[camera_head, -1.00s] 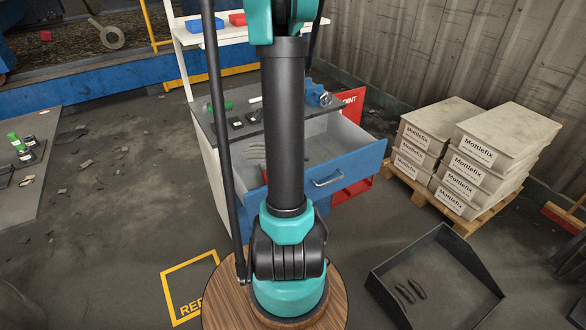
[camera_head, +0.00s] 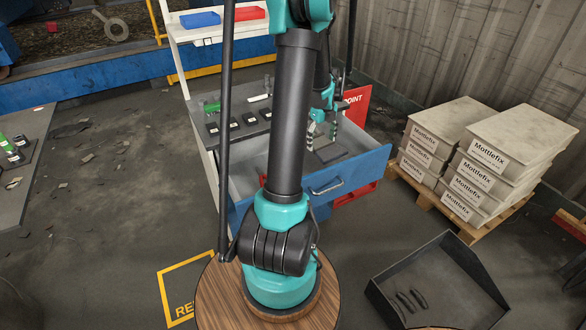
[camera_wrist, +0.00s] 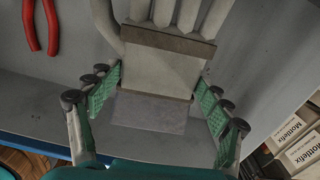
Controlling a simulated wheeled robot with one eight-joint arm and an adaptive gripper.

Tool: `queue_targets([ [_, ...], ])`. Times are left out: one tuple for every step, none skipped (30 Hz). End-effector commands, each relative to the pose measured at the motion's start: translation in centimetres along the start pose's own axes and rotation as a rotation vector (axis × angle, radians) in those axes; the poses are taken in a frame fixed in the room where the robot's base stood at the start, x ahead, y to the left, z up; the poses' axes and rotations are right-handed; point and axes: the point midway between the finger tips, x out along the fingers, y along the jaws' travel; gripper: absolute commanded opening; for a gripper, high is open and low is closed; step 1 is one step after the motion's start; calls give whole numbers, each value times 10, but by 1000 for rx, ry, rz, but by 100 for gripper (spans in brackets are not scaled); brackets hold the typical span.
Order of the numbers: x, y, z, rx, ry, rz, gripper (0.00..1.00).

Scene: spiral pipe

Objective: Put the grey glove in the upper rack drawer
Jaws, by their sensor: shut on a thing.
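The grey glove (camera_wrist: 165,62) shows in the wrist view, fingers pointing to the top and brown-edged cuff between my fingertips. My gripper (camera_wrist: 158,96) is shut on its cuff, with green pads at both sides. In the head view my gripper (camera_head: 322,133) points down over the right part of the open upper drawer (camera_head: 338,182), which has a blue front. The glove is hard to make out there, and I cannot tell whether it touches the drawer floor.
Red pliers (camera_wrist: 41,24) lie in the drawer to the left of the glove. Several dark items and a green one (camera_head: 212,107) sit on the rack top. Mottlefix boxes (camera_head: 485,160) on a pallet stand to the right. A black bin (camera_head: 440,280) is at the front right.

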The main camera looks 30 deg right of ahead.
Motion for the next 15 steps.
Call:
queue_targets([
  [2, -7, -5, 42, 0, 0, 48],
  [3, -10, -7, 62, 0, 0, 48],
  [5, -13, -9, 80, 0, 0, 48],
  [8, -14, -10, 90, 0, 0, 48],
  [12, -15, -10, 96, 0, 0, 48],
  [18, -16, -10, 100, 0, 0, 48],
  [23, -16, -10, 101, 0, 0, 48],
  [29, -16, -10, 101, 0, 0, 48],
  [36, -16, -10, 100, 0, 0, 48],
  [41, -16, -10, 99, 0, 0, 48],
  [46, -16, -10, 99, 0, 0, 48],
  [51, -15, -10, 99, 0, 0, 48],
  [54, -15, -10, 98, 0, 0, 48],
  [57, -15, -10, 98, 0, 0, 48],
  [60, -15, -10, 98, 0, 0, 48],
])
